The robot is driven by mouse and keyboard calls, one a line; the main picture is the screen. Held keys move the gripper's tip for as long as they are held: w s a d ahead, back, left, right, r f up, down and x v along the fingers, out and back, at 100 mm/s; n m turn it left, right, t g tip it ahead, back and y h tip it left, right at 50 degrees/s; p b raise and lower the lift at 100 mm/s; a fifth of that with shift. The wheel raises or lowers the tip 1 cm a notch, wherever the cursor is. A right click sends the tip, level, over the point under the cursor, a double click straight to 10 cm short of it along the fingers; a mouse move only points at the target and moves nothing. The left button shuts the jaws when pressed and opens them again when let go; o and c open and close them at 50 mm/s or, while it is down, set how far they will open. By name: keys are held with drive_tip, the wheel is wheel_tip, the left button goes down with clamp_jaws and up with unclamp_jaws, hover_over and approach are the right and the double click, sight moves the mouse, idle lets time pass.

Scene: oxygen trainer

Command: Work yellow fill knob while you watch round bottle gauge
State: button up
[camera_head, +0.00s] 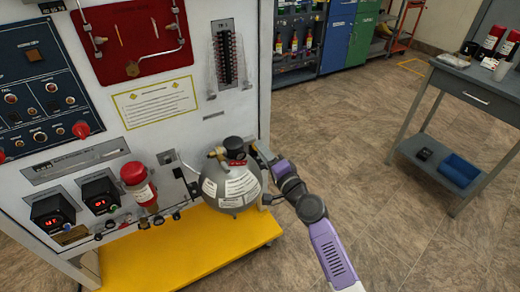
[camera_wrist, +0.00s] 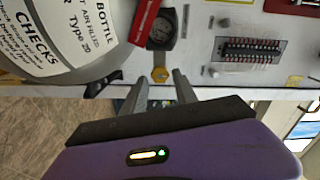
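The round bottle (camera_head: 230,190) is a grey sphere with white labels on the front of the panel. It fills the upper left of the wrist view (camera_wrist: 85,62). A dark round gauge (camera_wrist: 160,33) shows beside it, its needle too small to read; a black gauge body (camera_head: 234,149) tops the bottle in the head view. My gripper (camera_wrist: 161,79) is open, with a finger to each side of the knob; contact is not clear. In the head view, my gripper (camera_head: 263,152) is right of the bottle, partly hidden.
A red tag (camera_wrist: 145,20) hangs beside the gauge. A finned strip (camera_wrist: 248,50) is on the panel to the right. A yellow platform (camera_head: 180,250) lies below the bottle. A grey workbench (camera_head: 470,85) stands at right, with clear floor (camera_head: 360,120) between.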

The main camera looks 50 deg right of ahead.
drive_tip(key=v, duration=0.5)
drive_tip(key=shift+s+a, duration=0.1)
drive_tip(key=shift+s, duration=0.3)
idle(0.9)
